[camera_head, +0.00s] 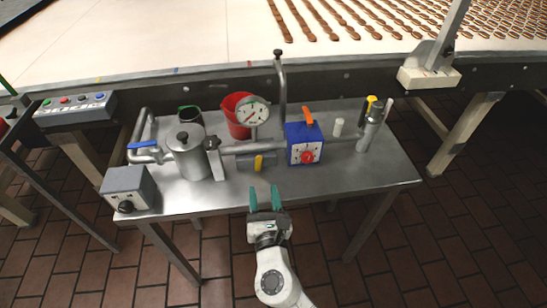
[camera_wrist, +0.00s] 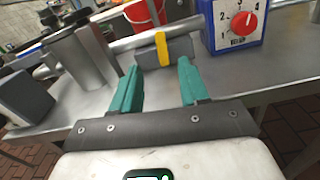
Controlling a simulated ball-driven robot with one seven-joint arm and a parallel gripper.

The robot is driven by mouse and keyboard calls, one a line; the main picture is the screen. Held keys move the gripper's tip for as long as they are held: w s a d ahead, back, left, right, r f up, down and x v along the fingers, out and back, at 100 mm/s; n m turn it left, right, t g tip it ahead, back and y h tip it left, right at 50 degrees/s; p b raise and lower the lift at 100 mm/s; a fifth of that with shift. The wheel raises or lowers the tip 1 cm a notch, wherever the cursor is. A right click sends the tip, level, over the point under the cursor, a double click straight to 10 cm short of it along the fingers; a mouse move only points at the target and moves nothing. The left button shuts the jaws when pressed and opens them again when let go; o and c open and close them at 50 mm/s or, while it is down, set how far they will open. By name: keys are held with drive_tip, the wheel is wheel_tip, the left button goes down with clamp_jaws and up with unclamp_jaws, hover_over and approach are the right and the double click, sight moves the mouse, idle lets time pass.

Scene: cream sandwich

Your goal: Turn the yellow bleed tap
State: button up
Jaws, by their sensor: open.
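A small yellow tap handle (camera_head: 259,162) stands upright on the front of the pipework, below the round gauge. In the wrist view the yellow handle (camera_wrist: 162,48) is in front of a grey block, beyond and between my teal fingertips. A second yellow piece (camera_head: 371,100) tops the metal fitting at the right end of the pipe. I cannot tell for sure which one is the bleed tap. My gripper (camera_head: 265,194) is open and empty at the table's front edge, short of the nearer handle. In the wrist view my gripper (camera_wrist: 158,72) shows its fingers spread apart, touching nothing.
A blue box with a red dial (camera_head: 303,146) stands right of the nearer handle, and a steel pot (camera_head: 189,155) left. A red bucket (camera_head: 236,118) and the gauge (camera_head: 252,111) are behind. The metal table (camera_head: 352,182) is bare at front right.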

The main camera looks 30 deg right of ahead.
sight(259, 160)
drive_tip(key=x, duration=1)
drive_tip(key=shift+w+d+p, duration=0.1)
drive_tip(key=shift+w+p, duration=0.05)
drive_tip(key=shift+p, duration=0.2)
drive_tip(key=shift+c, duration=0.3)
clamp_jaws()
